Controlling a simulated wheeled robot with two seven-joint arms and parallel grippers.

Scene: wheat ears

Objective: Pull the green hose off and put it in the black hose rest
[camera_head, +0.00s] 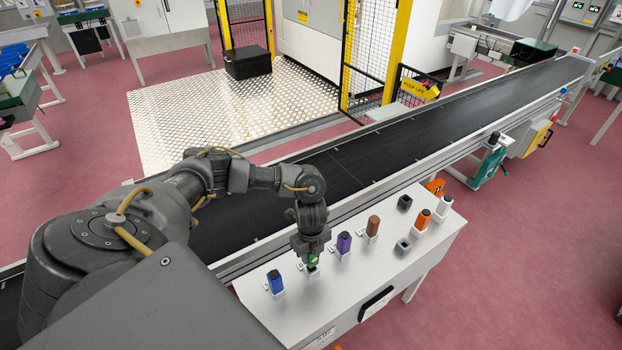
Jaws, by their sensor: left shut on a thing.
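The green hose (313,261) shows as a small green piece among the coloured hose ends on the white bench (350,287). My left gripper (312,254) points down and is shut on the green hose. The gripper covers most of it, and I cannot tell whether it is still seated in its holder. A black block, likely the black hose rest (405,202), stands at the back right of the bench. A dark grey block with an opening (402,246) stands nearer the front. My right gripper is not in view.
A blue hose end (275,281) is left of the gripper. Purple (344,242) and brown (373,225) ones are to its right, then orange (422,219) and white (444,205). A black conveyor (430,127) runs behind the bench. The bench's front middle is clear.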

